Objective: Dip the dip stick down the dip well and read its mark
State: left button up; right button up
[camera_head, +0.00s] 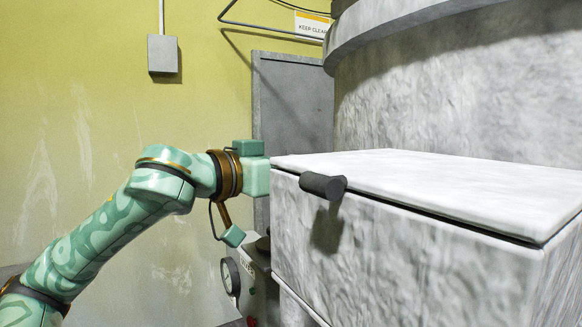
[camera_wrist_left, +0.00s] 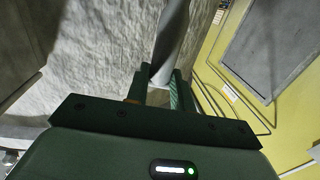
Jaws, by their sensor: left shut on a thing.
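My left gripper shows in the left wrist view (camera_wrist_left: 160,88), with its fingers shut on a smooth grey rod (camera_wrist_left: 172,38), which looks like the dip stick. The rod runs away from the fingers toward the top of that view; its far end is cut off and I see no mark on it. In the head view my left wrist is beside the left edge of the big grey box, and the fingers and rod are hidden behind the box. I cannot make out the dip well in either view. My right gripper is not in view.
The large grey box (camera_head: 400,250) with a pale lid and a dark cylindrical handle (camera_head: 322,186) fills the right. A big rough drum (camera_head: 460,100) rises behind it. A dial gauge (camera_head: 230,277) is below my wrist. A grey door panel (camera_head: 290,100) stands against the yellow wall.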

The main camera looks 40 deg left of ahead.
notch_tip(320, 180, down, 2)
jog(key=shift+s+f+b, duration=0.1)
jog(key=shift+b, duration=0.85)
dwell(0.6)
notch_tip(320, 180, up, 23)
jog(key=p, duration=2.2)
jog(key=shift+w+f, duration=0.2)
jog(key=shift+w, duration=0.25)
